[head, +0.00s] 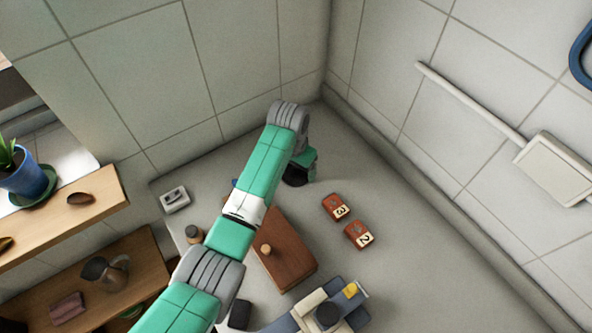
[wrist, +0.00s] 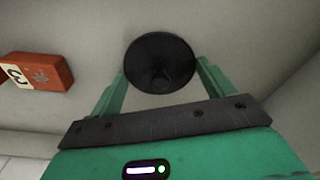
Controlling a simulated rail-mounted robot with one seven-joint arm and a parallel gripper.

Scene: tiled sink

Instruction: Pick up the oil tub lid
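A dark round lid (wrist: 160,50) with a small knob in its middle shows in the wrist view, straight ahead of my gripper (wrist: 161,72). The two green fingers stand wide apart, one on each side of the lid, with their tips near its edges. Nothing is clamped on the knob. In the head view a dark round shape (head: 296,178) sits right under my gripper (head: 301,168), near the back corner of the counter. My gripper partly covers it, and I cannot see whether a tub is below it.
Two red blocks numbered 3 (head: 336,207) and 2 (head: 359,235) lie to the right; block 3 (wrist: 38,72) is left in the wrist view. A brown wooden box (head: 287,254) with a knob lies below my arm.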

